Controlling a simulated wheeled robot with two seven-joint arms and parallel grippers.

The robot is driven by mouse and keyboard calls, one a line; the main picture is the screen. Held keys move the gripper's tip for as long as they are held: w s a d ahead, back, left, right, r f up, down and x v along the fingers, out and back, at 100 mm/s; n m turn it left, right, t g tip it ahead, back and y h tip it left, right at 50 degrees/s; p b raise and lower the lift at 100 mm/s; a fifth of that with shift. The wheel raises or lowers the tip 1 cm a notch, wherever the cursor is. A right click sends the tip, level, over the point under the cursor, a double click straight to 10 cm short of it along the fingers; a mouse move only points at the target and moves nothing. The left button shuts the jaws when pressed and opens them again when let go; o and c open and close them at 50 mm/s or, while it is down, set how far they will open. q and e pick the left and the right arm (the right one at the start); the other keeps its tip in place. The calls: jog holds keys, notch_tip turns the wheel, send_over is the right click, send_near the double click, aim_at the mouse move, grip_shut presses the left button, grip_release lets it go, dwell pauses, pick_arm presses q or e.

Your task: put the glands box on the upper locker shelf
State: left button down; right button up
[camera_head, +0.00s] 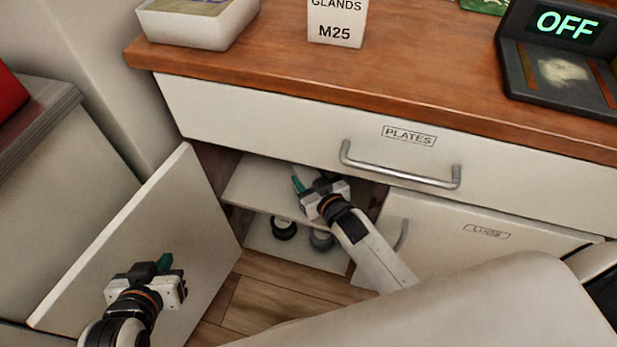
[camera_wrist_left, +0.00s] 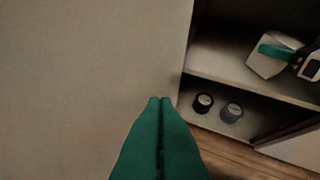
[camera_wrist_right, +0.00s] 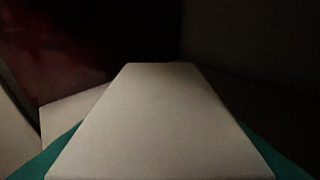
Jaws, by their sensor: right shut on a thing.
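A white box labelled GLANDS M25 (camera_head: 336,30) stands upright on the wooden counter. My right gripper (camera_head: 306,184) reaches into the open locker at the upper shelf (camera_head: 246,186). It is shut on a plain pale box (camera_wrist_right: 155,125), which fills the right wrist view between the teal fingers. The left wrist view shows this held box (camera_wrist_left: 264,66) tilted, above or at the upper shelf (camera_wrist_left: 225,72); I cannot tell whether it touches. No label shows on it. My left gripper (camera_head: 165,262) is shut and empty in front of the open locker door (camera_head: 150,225).
Two dark rolls (camera_head: 284,228) stand in the lower compartment. A PLATES drawer (camera_head: 300,125) with a metal handle is shut above the locker. A white tray (camera_head: 190,30) and a dark device reading OFF (camera_head: 567,26) sit on the counter.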

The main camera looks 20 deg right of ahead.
jog(key=shift+f, duration=0.1)
jog(key=o, duration=1.3)
jog(key=shift+c, duration=0.2)
